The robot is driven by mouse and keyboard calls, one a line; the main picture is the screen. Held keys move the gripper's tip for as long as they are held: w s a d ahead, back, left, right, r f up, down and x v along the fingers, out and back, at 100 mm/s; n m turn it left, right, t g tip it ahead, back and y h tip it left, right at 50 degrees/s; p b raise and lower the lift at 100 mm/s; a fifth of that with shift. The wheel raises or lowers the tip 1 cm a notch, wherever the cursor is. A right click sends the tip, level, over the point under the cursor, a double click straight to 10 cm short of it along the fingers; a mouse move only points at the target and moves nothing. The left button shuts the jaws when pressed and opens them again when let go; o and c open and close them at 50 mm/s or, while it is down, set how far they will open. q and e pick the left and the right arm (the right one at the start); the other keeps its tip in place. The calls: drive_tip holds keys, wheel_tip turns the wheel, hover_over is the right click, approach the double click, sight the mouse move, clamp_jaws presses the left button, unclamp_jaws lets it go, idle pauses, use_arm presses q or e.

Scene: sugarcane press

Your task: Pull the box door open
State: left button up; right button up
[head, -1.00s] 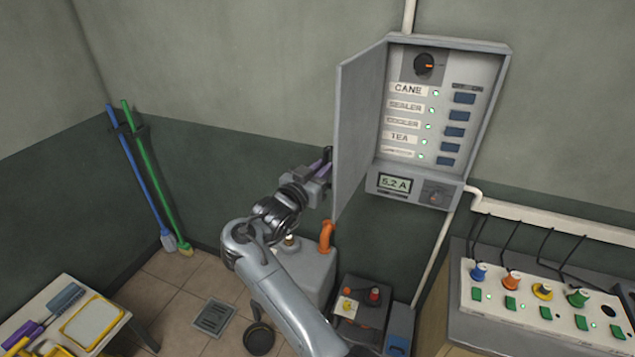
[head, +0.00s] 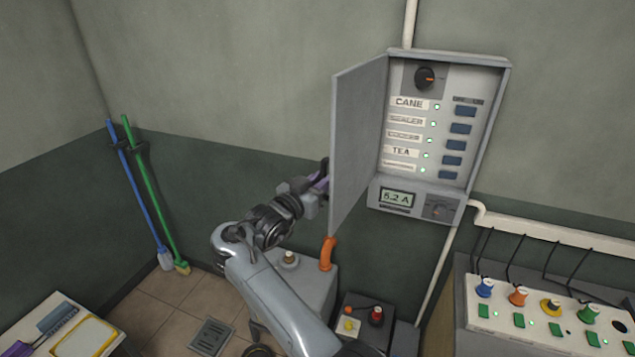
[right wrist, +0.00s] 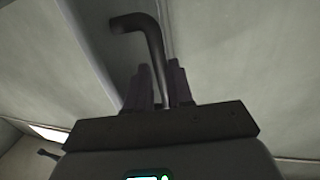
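The grey wall box (head: 492,125) has its door (head: 358,140) swung well open to the left. Its inside shows labelled rows, green lights and blue switches. My right gripper (head: 322,180) is at the outer face of the door, near its free edge. In the right wrist view, the dark bent door handle (right wrist: 150,30) runs down between the purple fingers of that gripper (right wrist: 158,88), which are closed around it. The door hides part of the handle and fingertips in the head view. My left gripper is not in view.
An orange pipe (head: 327,254) on a grey unit stands below the door. A control panel (head: 545,318) with coloured knobs is at the lower right. Blue and green brooms (head: 155,205) lean at the left. The wall left of the door is clear.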

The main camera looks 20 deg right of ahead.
drive_tip(key=o, duration=0.3)
drive_tip(key=shift+d+r, duration=0.1)
drive_tip(key=shift+d, duration=0.15)
drive_tip(key=shift+a, duration=0.25)
drive_tip(key=shift+a+r, duration=0.1)
drive_tip(key=p+v, duration=1)
drive_tip(key=p, duration=0.2)
drive_tip(key=shift+s+p, duration=0.2)
drive_tip(key=shift+p, duration=0.15)
